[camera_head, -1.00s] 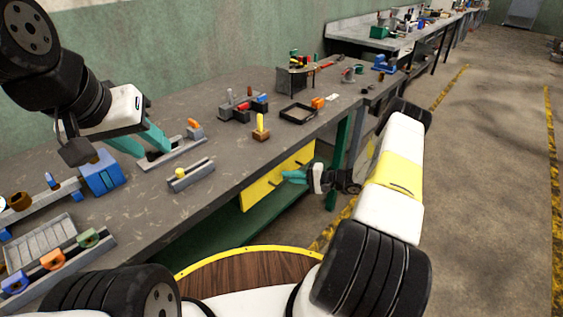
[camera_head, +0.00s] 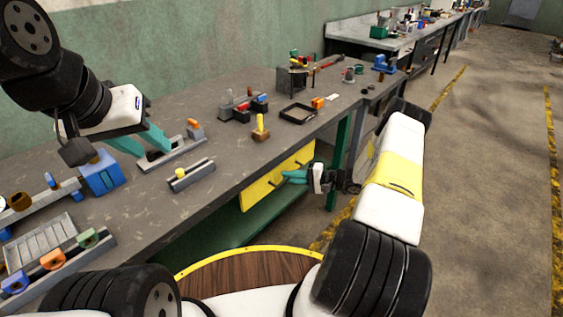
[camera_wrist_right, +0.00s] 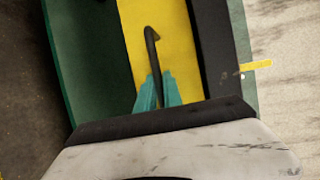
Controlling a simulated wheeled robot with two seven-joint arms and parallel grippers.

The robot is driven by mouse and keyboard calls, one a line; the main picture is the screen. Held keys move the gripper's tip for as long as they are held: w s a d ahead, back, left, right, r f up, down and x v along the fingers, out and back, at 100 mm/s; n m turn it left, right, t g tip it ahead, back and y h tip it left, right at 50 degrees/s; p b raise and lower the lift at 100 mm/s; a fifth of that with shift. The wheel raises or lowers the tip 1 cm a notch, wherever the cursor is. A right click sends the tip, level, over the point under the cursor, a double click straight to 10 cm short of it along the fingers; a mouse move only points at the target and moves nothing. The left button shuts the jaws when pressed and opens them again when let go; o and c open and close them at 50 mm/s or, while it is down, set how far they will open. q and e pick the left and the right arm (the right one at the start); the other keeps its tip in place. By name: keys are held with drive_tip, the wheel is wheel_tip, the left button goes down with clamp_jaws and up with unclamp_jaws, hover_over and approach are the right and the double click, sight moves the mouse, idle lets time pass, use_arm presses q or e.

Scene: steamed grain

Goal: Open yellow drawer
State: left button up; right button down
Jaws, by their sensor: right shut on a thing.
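The yellow drawer (camera_head: 259,191) is set under the front edge of the grey workbench, and its yellow front also shows in the right wrist view (camera_wrist_right: 172,60). A dark bar handle (camera_wrist_right: 151,50) stands on that front. My right gripper (camera_head: 290,177) is at the drawer front. In the right wrist view its teal fingers (camera_wrist_right: 158,92) are shut on one end of the handle. The drawer front looks about flush with the bench edge. My left gripper (camera_head: 147,142) hangs above the bench top at the left, its teal fingers apart, with nothing seen between them.
The workbench top (camera_head: 190,120) carries a blue block (camera_head: 101,173), grey rail fixtures (camera_head: 192,174), a yellow-handled tool (camera_head: 260,128) and a black tray (camera_head: 298,114). A green shelf (camera_head: 235,232) lies below the drawer. The floor at the right is open.

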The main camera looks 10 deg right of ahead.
drive_tip(key=shift+s+d, duration=0.1)
drive_tip(key=shift+s, duration=0.05)
drive_tip(key=s+d, duration=0.8)
drive_tip(key=s, duration=0.3)
drive_tip(key=s+d, duration=0.9)
drive_tip(key=s, duration=0.2)
drive_tip(key=shift+s+d, duration=0.25)
drive_tip(key=c, duration=1.5)
unclamp_jaws()
drive_tip(key=v, duration=0.7)
drive_tip(key=shift+s+d, duration=0.15)
drive_tip(key=shift+d, duration=0.2)
drive_tip(key=shift+r, duration=0.1)
